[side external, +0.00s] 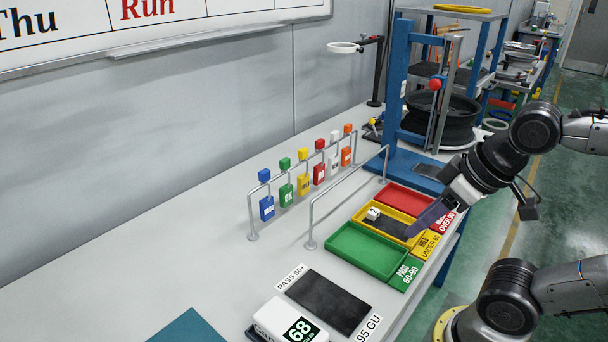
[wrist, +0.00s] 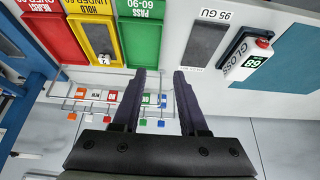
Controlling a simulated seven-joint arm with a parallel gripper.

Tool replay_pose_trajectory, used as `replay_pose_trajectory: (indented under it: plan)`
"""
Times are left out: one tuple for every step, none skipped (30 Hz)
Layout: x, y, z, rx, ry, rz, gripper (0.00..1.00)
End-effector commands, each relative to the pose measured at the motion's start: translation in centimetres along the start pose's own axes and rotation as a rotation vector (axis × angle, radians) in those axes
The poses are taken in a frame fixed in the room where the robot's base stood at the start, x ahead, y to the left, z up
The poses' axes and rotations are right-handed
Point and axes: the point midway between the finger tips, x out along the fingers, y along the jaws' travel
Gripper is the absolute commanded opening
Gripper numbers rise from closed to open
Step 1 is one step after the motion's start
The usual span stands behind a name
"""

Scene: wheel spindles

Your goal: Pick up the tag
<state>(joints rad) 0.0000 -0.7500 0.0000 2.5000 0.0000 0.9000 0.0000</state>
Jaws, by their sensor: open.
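Several tags hang in a row on a wire rail: blue (side external: 267,208), green (side external: 286,194), yellow (side external: 304,185), red (side external: 319,173), white (side external: 333,167) and orange (side external: 346,156). Each has a coloured block above it. The frames do not show which tag is meant. My gripper (side external: 418,228) is over the yellow tray's front area, right of the rail and apart from the tags. In the wrist view my gripper (wrist: 160,73) has its two dark fingers spread with nothing between them. The fingers partly hide the row there; the orange tag (wrist: 81,92) and blue tag (wrist: 162,101) show.
Red (side external: 410,199), yellow (side external: 362,223) and green (side external: 348,252) trays line the bench's front edge. The yellow tray holds a small white block (side external: 373,213). A second empty rail (side external: 347,198) stands before the tags. A gloss meter (side external: 288,321) and dark panel (side external: 327,299) lie nearer.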

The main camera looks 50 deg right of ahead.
Motion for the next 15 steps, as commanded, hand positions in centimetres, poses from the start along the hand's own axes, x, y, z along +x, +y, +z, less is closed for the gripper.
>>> replay_pose_trajectory:
  plan:
    - [0.0, 0.0, 0.0, 0.0, 0.0, 0.0, 0.52]
    - [0.0, 0.0, 0.0, 0.0, 0.0, 0.0, 0.58]
    - [0.0, 0.0, 0.0, 0.0, 0.0, 0.0, 0.65]
    - [0.0, 0.0, 0.0, 0.0, 0.0, 0.0, 0.7]
    - [0.0, 0.0, 0.0, 0.0, 0.0, 0.0, 0.71]
    - [0.0, 0.0, 0.0, 0.0, 0.0, 0.0, 0.71]
    - [0.0, 0.0, 0.0, 0.0, 0.0, 0.0, 0.71]
    - [0.0, 0.0, 0.0, 0.0, 0.0, 0.0, 0.71]
    - [0.0, 0.0, 0.0, 0.0, 0.0, 0.0, 0.71]
    - [0.0, 0.0, 0.0, 0.0, 0.0, 0.0, 0.71]
    - [0.0, 0.0, 0.0, 0.0, 0.0, 0.0, 0.71]
    - [0.0, 0.0, 0.0, 0.001, 0.0, 0.0, 0.71]
    - [0.0, 0.0, 0.0, 0.006, 0.0, 0.0, 0.71]
    - [-0.01, 0.0, 0.0, 0.014, 0.0, 0.0, 0.71]
    - [-0.01, 0.0, 0.09, 0.03, -0.004, 0.0, 0.71]
